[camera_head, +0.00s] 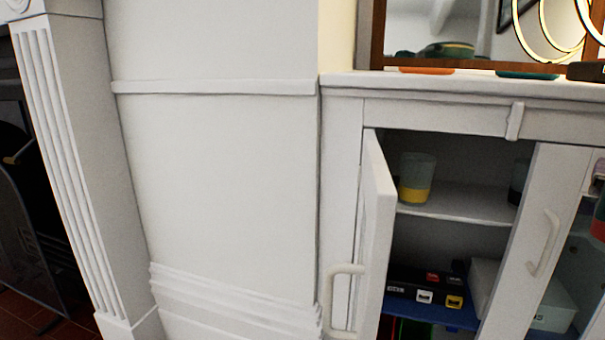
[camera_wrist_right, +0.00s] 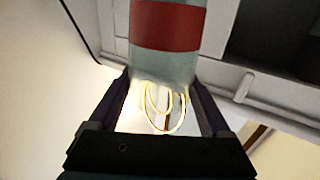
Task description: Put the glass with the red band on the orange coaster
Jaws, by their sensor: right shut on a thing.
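The glass with the red band (camera_wrist_right: 166,27) is in the right wrist view, between the two dark fingers of my right gripper (camera_wrist_right: 165,85). The gripper is shut on it. The glass's far end is cut off by the top of the picture. The orange coaster (camera_head: 427,70) lies on top of the white cabinet in the head view, near its left end, with nothing on it. At the right edge of the head view a cut-off shape has some red on it; I cannot tell what it is. My left gripper is not in view.
A teal coaster (camera_head: 527,76) and a dark lamp base (camera_head: 587,72) are right of the orange coaster. A mirror (camera_head: 455,25) stands behind. The cabinet door (camera_head: 378,225) is open. A yellow-banded glass (camera_head: 415,180) stands on the shelf (camera_head: 455,203), with boxes below.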

